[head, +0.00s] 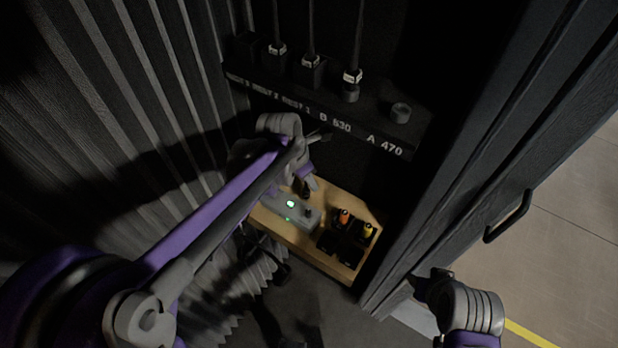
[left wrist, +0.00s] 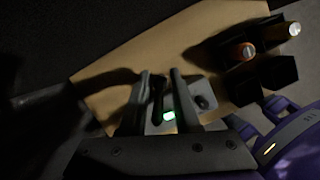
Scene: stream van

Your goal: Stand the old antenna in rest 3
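Three thin dark antennas with white tags stand in the dark rack: in rest 2 (head: 277,48), in rest 1 (head: 311,58) and in socket B 630 (head: 353,77). I cannot tell which is the old one. Rest 3 (head: 245,46), at the left end, looks empty. Socket A 470 (head: 401,112) is an empty ring. My left gripper (head: 307,186) is low over a grey device (head: 283,207). In the left wrist view its fingers (left wrist: 160,88) are apart, with a dark upright post between them. My right gripper (head: 432,283) is at the lower right, its fingers unclear.
The grey device, with a green light, sits on a wooden board (head: 325,262). Beside it black holders (head: 342,248) carry an orange-topped (head: 344,216) and a yellow-topped item (head: 367,230). A dark door with a handle (head: 508,216) is at right; a ribbed wall is at left.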

